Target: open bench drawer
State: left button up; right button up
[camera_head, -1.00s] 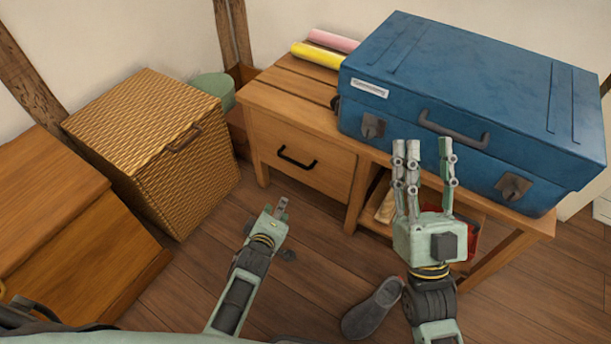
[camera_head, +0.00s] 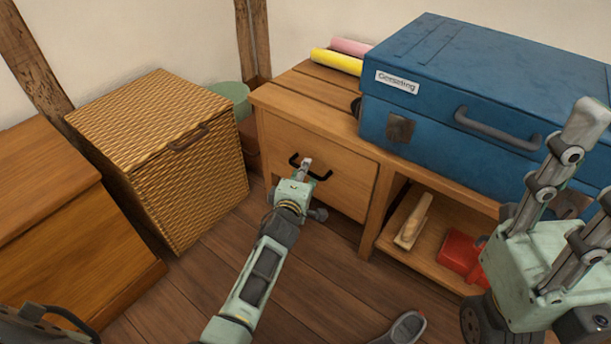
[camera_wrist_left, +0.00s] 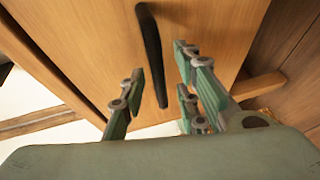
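The wooden bench (camera_head: 300,92) has a drawer (camera_head: 348,182) on its left side, and its front looks flush with the frame. The drawer's dark bar handle (camera_head: 322,177) is partly hidden by my left gripper (camera_head: 307,163). In the left wrist view my left gripper (camera_wrist_left: 160,66) is open, with fingers on both sides of the handle (camera_wrist_left: 152,52). A gap shows between the fingers and the handle; contact is not clear. My right gripper (camera_head: 594,160) is at the right edge of the head view, fingers spread and empty, in front of the blue suitcase.
The blue suitcase (camera_head: 455,70) lies on the bench, beside yellow (camera_head: 335,62) and pink (camera_head: 352,47) rolls. A wicker hamper (camera_head: 165,150) stands left of the bench. A wooden item (camera_head: 412,222) and a red object (camera_head: 458,252) are on the lower shelf. A grey slipper (camera_head: 405,329) is on the floor.

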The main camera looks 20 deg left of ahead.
pick_arm(q)
jog(key=shift+w, duration=0.3)
grip_shut()
dwell(0.5)
